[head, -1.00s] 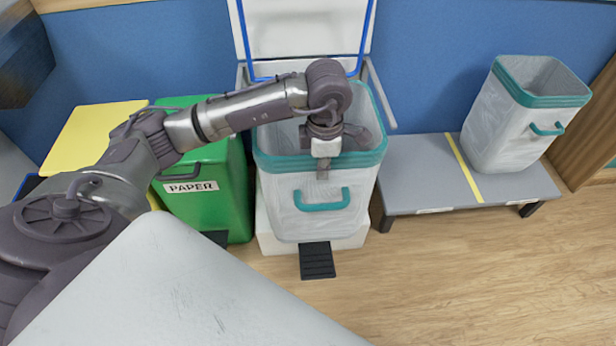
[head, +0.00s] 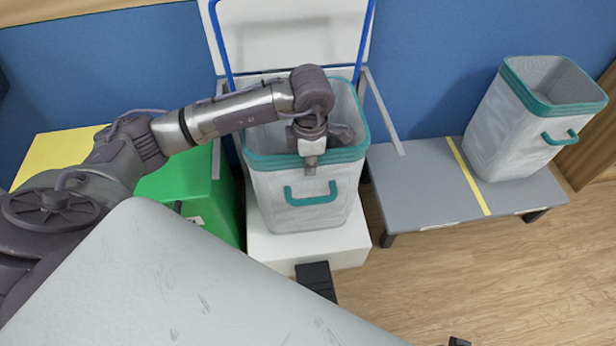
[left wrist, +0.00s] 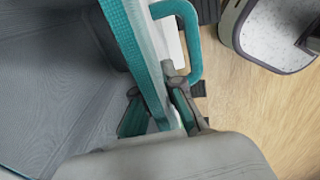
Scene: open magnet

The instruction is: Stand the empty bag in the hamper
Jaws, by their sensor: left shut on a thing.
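My left gripper (head: 311,165) is shut on the front rim of a pale, translucent bag (head: 300,195) with a teal rim and teal front handle. The bag is upright and looks empty inside. In the left wrist view the fingers (left wrist: 160,105) pinch the teal rim (left wrist: 128,45) beside the handle (left wrist: 190,45). The bag is over the white base of the hamper (head: 300,250), below its raised white lid (head: 290,40) with a blue frame. I cannot tell whether the bag's bottom touches the base.
A similar teal-rimmed bag (head: 520,130) stands on the grey bench (head: 420,190) at right, beyond a yellow stripe. A green bin (head: 185,185) is close on the left. Grey side arms (head: 382,110) flank the held bag. A black pedal (head: 316,280) sticks out in front.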

